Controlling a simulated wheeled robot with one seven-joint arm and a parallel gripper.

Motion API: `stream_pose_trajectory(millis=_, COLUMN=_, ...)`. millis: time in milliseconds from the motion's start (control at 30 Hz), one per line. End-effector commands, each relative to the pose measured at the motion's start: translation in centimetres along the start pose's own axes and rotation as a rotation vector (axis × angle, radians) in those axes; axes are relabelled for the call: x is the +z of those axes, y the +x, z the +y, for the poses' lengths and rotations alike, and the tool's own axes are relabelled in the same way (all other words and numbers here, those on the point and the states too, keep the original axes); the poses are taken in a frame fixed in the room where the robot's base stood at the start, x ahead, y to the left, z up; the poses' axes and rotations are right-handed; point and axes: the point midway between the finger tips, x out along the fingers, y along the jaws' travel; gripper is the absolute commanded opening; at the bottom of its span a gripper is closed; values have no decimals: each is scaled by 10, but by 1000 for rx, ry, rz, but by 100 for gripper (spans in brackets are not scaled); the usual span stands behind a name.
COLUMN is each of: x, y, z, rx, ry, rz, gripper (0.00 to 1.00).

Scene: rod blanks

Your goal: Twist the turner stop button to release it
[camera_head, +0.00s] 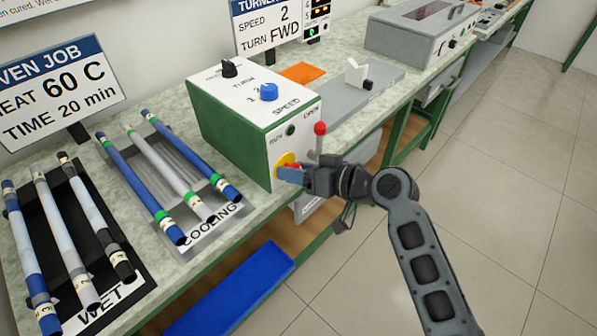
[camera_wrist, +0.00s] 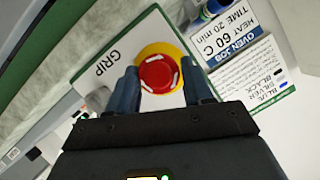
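The red stop button (camera_wrist: 158,73) with white marks sits on a round yellow plate (camera_wrist: 155,54) on the turner's white front face. My gripper (camera_head: 288,174) is at the button, facing the panel. In the wrist view my gripper (camera_wrist: 158,82) is open, with one blue-grey finger on each side of the button. Narrow yellow strips show between the button and the fingers, so contact is not evident.
A red-knobbed lever (camera_head: 320,128) stands just above my gripper. A black knob (camera_head: 229,68) and blue knob (camera_head: 269,92) are on the turner's top. The cooling rack (camera_head: 180,165) and black wet rack (camera_head: 72,225) hold rods at left. Open floor lies at right.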

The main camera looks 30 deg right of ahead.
Motion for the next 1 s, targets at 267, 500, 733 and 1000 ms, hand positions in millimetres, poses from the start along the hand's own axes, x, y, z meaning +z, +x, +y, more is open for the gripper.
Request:
stream_pose_trajectory(millis=267, x=2, y=0, z=1, rx=1, ry=1, rz=-4, gripper=71)
stream_pose_trajectory(millis=500, x=3, y=-5, z=1, rx=2, ry=1, rz=-4, gripper=71)
stream_pose_trajectory(millis=733, x=3, y=-38, z=2, rx=3, ry=1, rz=-3, gripper=71)
stream_pose_trajectory(millis=1000, x=2, y=-73, z=1, rx=2, ry=2, rz=-3, gripper=71)
